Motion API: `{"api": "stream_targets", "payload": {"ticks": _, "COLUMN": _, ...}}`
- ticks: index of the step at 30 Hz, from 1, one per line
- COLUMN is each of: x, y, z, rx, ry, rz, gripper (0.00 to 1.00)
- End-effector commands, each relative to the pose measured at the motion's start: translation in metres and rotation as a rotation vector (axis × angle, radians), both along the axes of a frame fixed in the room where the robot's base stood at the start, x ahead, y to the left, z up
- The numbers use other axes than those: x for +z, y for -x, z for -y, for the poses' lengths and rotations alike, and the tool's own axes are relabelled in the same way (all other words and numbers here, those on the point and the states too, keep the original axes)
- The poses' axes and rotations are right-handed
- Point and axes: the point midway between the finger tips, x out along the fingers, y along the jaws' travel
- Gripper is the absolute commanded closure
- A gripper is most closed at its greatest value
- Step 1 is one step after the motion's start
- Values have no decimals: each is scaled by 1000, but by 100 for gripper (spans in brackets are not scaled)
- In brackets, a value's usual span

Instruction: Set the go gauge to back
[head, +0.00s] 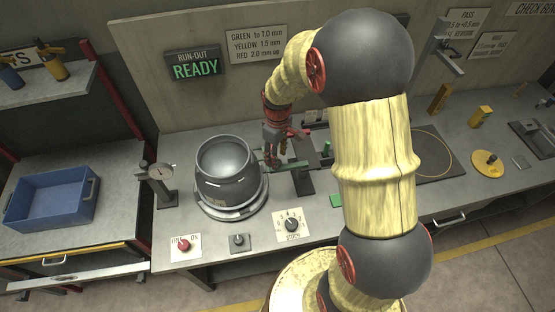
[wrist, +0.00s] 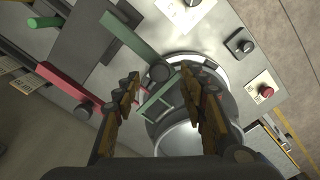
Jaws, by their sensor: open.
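My gripper (head: 274,158) is open, its two fingers apart in the wrist view (wrist: 160,82) with nothing clearly gripped. A flat green bar (wrist: 130,38), likely the go gauge, runs to a dark round pivot between the fingertips. A green open frame (wrist: 158,100) lies just beyond the fingers, beside the cylinder. In the head view, green parts (head: 292,165) show right of my gripper. A red bar (wrist: 68,84) lies left of the fingers. The grey metal cylinder (head: 226,178) stands on a round base, left of my gripper. Contact with the green parts cannot be told.
A dial gauge on a post (head: 160,180) stands left of the cylinder. A red button (head: 183,245), a black knob (head: 239,240) and a stitch dial (head: 292,225) line the bench front. A lit sign (head: 195,66) reads READY. A blue bin (head: 53,197) sits far left.

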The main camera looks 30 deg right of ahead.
Motion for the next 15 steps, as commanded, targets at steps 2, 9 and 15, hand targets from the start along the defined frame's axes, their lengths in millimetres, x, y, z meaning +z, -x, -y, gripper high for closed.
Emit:
{"api": "stream_targets", "payload": {"ticks": 2, "x": -11, "y": 0, "z": 0, "rx": 0, "ry": 0, "rz": -1, "gripper": 58}}
{"api": "stream_targets", "payload": {"ticks": 9, "x": -26, "y": 0, "z": 0, "rx": -1, "ry": 0, "rz": 1, "gripper": 58}}
{"api": "stream_targets", "payload": {"ticks": 15, "x": -26, "y": 0, "z": 0, "rx": -1, "ry": 0, "rz": 1, "gripper": 58}}
